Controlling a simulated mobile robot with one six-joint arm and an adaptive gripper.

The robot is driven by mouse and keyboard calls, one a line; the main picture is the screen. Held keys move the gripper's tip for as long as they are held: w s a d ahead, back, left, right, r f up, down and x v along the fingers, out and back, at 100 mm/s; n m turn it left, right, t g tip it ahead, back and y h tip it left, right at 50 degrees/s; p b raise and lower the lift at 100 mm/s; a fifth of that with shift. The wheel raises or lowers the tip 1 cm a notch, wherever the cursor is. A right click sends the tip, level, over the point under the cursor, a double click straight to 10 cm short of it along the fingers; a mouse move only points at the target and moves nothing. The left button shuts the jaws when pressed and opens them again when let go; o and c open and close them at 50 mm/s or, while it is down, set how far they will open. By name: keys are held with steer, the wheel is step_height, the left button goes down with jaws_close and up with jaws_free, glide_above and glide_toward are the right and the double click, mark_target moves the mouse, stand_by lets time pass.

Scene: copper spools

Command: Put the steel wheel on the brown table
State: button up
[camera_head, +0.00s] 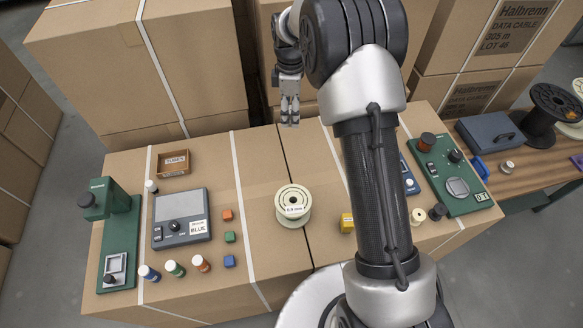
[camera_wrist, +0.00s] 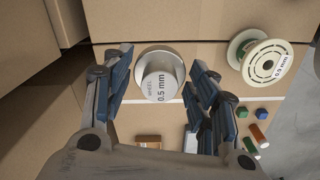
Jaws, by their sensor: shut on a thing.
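My gripper (camera_head: 289,122) hangs over the back edge of the cardboard boxes in the head view. In the wrist view my gripper (camera_wrist: 162,75) is shut on the steel wheel (camera_wrist: 160,84), a pale grey round piece with a flange and a printed label, between the two fingers. In the head view the wheel cannot be made out clearly at the fingertips. The brown table (camera_head: 541,158) stands at the far right, beyond my arm.
The brown table bears a blue-grey case (camera_head: 490,132), a black spool (camera_head: 553,103), a blue clip and small parts. A cream spool (camera_head: 293,206), green devices, a grey panel (camera_head: 181,218) and coloured blocks stand on the boxes. Tall cartons (camera_head: 140,60) rise behind.

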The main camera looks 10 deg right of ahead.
mark_target(291, 156)
step_height(291, 156, down, 18)
steer(key=b, duration=0.5)
steer(key=shift+f, duration=0.15)
steer(key=o, duration=1.2)
